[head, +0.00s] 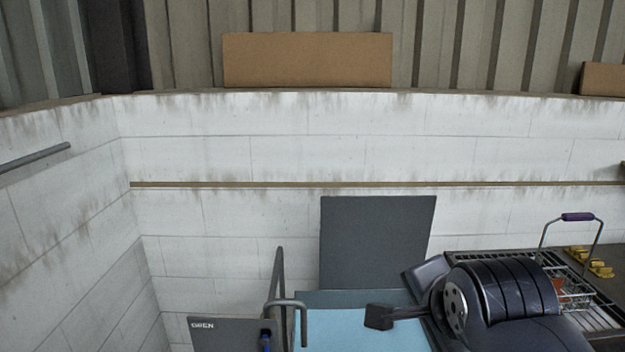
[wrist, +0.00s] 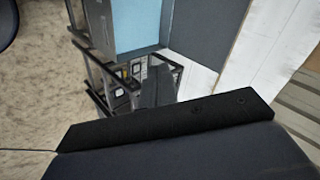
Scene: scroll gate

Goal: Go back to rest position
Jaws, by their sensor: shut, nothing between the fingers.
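My gripper (head: 379,317) is at the lower middle of the head view, at the left end of my dark arm. It looks shut and empty, above a light blue surface (head: 345,335). In the wrist view a black bar and a dark grey body of mine fill the bottom, and the fingertips cannot be made out clearly.
A dark grey upright panel (head: 376,240) stands behind the blue surface. At right, a wire basket with a purple handle (head: 578,217) and yellow pieces (head: 602,269) sit on a dark rack. White block walls (head: 250,155) enclose the back and left. Speckled floor (wrist: 40,80) shows left in the wrist view.

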